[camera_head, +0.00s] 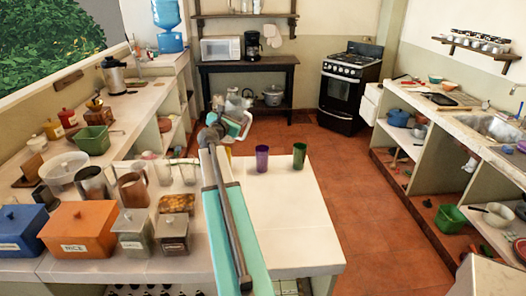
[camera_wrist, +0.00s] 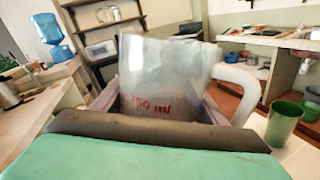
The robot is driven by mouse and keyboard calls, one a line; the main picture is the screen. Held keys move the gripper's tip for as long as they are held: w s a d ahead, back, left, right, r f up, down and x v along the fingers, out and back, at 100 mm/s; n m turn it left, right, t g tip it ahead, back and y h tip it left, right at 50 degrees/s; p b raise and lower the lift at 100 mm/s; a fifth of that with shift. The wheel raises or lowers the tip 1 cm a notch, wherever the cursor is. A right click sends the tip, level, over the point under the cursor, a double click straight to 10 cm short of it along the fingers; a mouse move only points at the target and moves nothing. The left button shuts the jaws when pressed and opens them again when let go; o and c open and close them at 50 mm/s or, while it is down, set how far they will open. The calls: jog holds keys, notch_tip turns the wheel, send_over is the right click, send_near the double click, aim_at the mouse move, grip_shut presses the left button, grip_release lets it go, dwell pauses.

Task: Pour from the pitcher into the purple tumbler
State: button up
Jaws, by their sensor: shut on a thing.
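My gripper (camera_head: 230,124) is raised above the white counter and shut on a clear pitcher. In the wrist view the pitcher (camera_wrist: 165,75) fills the middle, with red "750 ml" lettering low on its wall and a pale handle (camera_wrist: 240,88) on the right. It looks about upright, and I cannot make out any liquid level. The purple tumbler (camera_head: 262,158) stands upright on the counter, just right of and below my gripper in the head view. It does not show in the wrist view.
A green tumbler (camera_head: 299,155) stands right of the purple one; it also shows in the wrist view (camera_wrist: 284,123). A yellow thing is mostly hidden behind my arm. The counter's right front (camera_head: 300,215) is clear.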

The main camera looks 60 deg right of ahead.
jog(key=shift+s+d+f+m+b, duration=0.15)
jog(key=shift+s+m+b, duration=0.15)
jog(key=shift+m+b, duration=0.3)
jog(key=shift+s+d+f+m+b, duration=0.15)
jog(key=shift+s+m+b, duration=0.3)
jog(key=shift+m, duration=0.35)
jog(key=shift+s+f+m+b, duration=0.15)
jog(key=shift+m+b, duration=0.25)
jog(key=shift+m, duration=0.2)
jog(key=shift+y, duration=0.3)
jog(key=shift+f, duration=0.15)
jog(key=shift+m+b, duration=0.3)
